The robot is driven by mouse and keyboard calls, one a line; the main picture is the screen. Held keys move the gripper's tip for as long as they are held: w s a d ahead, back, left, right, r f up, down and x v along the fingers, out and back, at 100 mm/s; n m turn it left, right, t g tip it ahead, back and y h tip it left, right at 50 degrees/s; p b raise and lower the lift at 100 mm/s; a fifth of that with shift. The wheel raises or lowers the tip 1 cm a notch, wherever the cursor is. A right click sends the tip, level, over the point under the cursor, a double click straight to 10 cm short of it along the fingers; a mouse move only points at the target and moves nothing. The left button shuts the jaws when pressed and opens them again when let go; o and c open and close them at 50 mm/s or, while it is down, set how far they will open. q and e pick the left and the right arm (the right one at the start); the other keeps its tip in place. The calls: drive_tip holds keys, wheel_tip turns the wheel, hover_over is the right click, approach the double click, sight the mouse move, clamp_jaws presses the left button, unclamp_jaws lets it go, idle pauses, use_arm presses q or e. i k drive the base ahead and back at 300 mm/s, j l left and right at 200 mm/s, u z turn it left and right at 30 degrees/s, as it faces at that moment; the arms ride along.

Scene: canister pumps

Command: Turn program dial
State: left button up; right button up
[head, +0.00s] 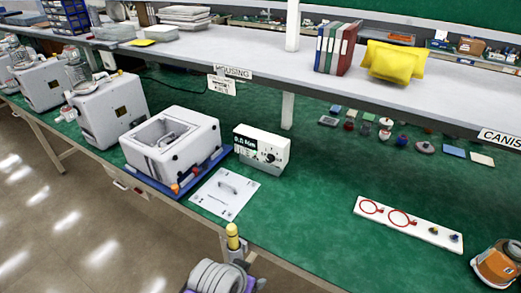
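A white control box (262,148) stands upright on the green bench, right of the open white housing. Its front has a dark display and a small dark round dial (270,157). The dial's markings and pointer are too small to read.
An open white housing (172,150) sits on a blue tray left of the box. A printed sheet (226,194) lies in front.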

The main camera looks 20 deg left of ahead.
sight(270, 158)
drive_tip(key=i+j+u, duration=0.2)
drive_tip(key=i+j, duration=0.6)
drive_tip(key=i, duration=0.1)
